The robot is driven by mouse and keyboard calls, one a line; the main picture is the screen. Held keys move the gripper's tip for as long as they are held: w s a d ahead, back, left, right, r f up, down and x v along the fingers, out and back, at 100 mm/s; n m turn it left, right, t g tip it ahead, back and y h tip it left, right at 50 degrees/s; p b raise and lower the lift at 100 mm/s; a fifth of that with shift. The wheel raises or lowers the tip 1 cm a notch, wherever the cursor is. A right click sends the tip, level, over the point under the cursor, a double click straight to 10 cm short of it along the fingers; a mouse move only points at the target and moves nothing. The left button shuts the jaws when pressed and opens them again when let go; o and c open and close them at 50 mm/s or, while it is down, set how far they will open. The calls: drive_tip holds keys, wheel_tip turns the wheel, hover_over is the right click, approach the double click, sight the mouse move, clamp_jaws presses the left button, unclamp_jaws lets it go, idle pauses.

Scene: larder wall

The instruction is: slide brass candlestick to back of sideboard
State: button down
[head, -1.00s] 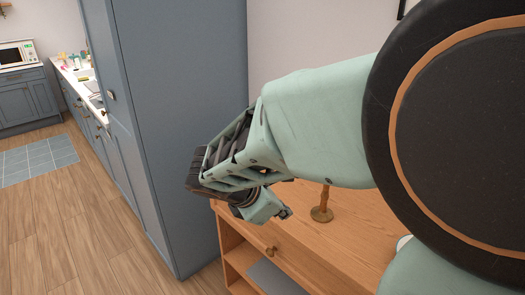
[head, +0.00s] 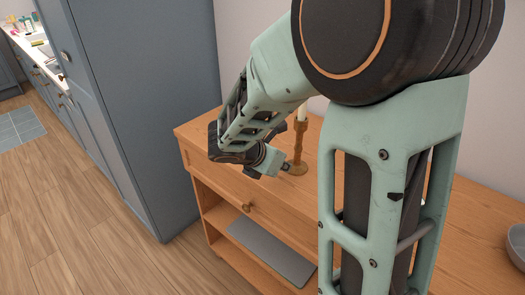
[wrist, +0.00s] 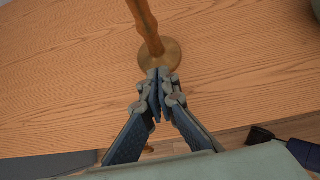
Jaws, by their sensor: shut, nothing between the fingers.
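The brass candlestick (head: 298,150) stands upright on the wooden sideboard (head: 190,133), with a pale candle (head: 302,112) in its top. Its stem and round base also show in the wrist view (wrist: 162,56), where the top is out of frame. My gripper (head: 285,167) is shut and empty, low over the sideboard on the near side of the candlestick. In the wrist view the closed fingertips (wrist: 159,73) are right at the near edge of the base; I cannot tell whether they touch it. My arm hides part of the sideboard top in the head view.
A grey bowl (head: 516,245) stands at the right end of the sideboard. A tall blue-grey cabinet (head: 150,90) rises to the left. A flat grey item (head: 270,250) lies on the shelf below. Bare wood shows around the candlestick base.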

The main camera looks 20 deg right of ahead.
drive_tip(key=shift+w+d+r, duration=0.1)
drive_tip(key=shift+w+d, duration=0.6)
drive_tip(key=shift+d, duration=0.35)
drive_tip(key=w+d+p, duration=0.1)
drive_tip(key=w+d, duration=0.3)
drive_tip(key=d, duration=0.1)
drive_tip(key=w+d+p, duration=0.2)
drive_tip(key=w+d, duration=0.2)
drive_tip(key=d, duration=0.2)
drive_tip(key=w+d+p, duration=0.1)
drive_tip(key=w+d, duration=0.3)
drive_tip(key=d, duration=0.2)
drive_tip(key=shift+r+p, duration=0.1)
drive_tip(key=shift+p, duration=0.25)
drive_tip(key=shift+w+d, duration=0.45)
